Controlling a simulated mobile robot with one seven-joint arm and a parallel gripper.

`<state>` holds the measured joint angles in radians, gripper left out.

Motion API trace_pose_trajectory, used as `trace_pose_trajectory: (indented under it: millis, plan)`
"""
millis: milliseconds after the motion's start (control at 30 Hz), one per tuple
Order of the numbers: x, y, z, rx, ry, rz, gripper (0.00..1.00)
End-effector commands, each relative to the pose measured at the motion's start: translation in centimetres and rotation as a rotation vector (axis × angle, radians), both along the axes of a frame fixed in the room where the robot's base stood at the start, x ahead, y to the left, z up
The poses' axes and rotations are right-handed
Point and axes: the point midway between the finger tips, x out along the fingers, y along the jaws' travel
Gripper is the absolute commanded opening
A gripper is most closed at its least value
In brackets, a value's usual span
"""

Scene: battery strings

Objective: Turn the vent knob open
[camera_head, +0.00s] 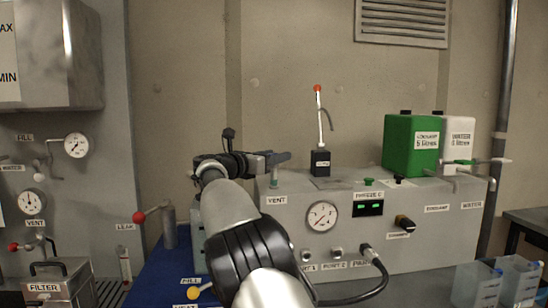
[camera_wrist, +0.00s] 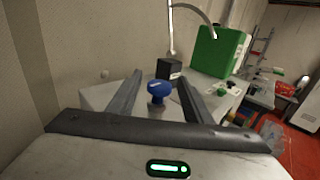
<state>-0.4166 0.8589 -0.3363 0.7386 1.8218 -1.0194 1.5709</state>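The VENT label (camera_head: 276,200) is on the front of the grey box, at its left end. A short greenish stem (camera_head: 273,180) rises from the box top above it. In the wrist view a blue knob (camera_wrist: 158,88) stands on the box top, between the fingers of my gripper (camera_wrist: 160,78). The fingers are spread, with a gap on each side of the knob. In the head view my gripper (camera_head: 277,158) reaches over the stem from the left; the blue knob is not clearly seen there. I cannot tell the knob's turned position.
A black block with a red-tipped lever (camera_head: 320,162) stands behind on the box (camera_head: 400,255). A green container (camera_head: 398,150) and a white one (camera_head: 460,133) stand at the right. A gauge (camera_head: 322,216) and a black cable (camera_head: 376,268) are on the box front.

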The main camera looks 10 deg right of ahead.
Motion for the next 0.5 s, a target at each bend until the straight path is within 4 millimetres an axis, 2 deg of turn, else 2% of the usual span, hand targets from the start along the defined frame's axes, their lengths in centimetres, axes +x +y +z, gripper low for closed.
trace_pose_trajectory:
  millis: [267,500]
  plan:
    - [-0.5,0.7,-0.2,0.002,0.002,0.002,0.46]
    - [-3.6,4.1,-0.2,0.002,0.002,0.004,0.46]
